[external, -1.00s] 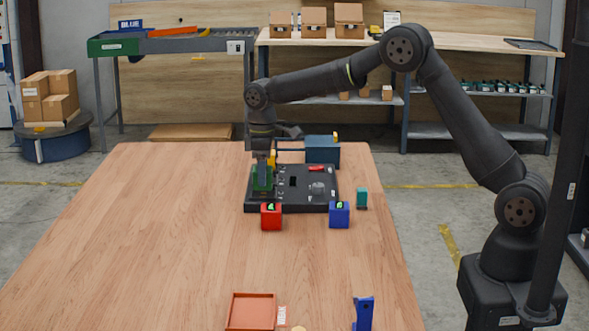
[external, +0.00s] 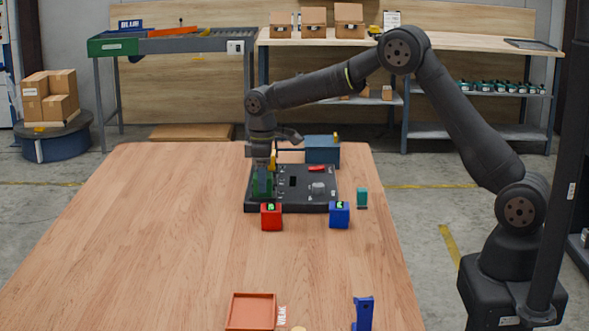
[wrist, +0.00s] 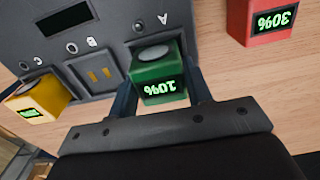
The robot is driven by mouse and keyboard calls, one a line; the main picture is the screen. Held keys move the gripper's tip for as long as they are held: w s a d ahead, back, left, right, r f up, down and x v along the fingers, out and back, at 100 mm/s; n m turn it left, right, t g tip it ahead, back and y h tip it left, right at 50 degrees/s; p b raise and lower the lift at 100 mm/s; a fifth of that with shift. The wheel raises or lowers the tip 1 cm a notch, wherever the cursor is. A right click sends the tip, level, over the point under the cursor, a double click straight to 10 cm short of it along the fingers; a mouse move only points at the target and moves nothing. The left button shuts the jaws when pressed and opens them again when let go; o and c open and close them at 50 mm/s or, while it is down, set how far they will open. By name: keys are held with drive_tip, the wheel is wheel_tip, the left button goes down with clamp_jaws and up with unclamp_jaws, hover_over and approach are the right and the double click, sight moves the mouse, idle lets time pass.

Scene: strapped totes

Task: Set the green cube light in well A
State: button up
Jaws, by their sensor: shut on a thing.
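The green cube light (external: 262,188) is between the fingers of my gripper (external: 263,178), at the near-left part of the black board (external: 290,207). In the wrist view, the green cube (wrist: 160,82) shows a lit "10%" face and a round top. My gripper (wrist: 163,90) is shut on it, with one finger on each side. The cube is at the board's place marked A (wrist: 136,21); its underside and well A's floor are hidden, so I cannot tell whether it is fully seated. Well B (wrist: 96,74) beside it is empty, showing gold contacts.
A yellow cube (wrist: 38,102) sits at the place marked C. A red cube (external: 271,217) and a blue cube (external: 339,216) stand before the board. A teal piece (external: 362,198) is to its right, and a blue box (external: 322,150) behind. The table's left side is clear.

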drive_tip(key=o, duration=1.2)
drive_tip(key=shift+o, duration=0.4)
drive_tip(key=o, duration=0.3)
drive_tip(key=shift+r, duration=4.5)
drive_tip(key=shift+f, duration=3.8)
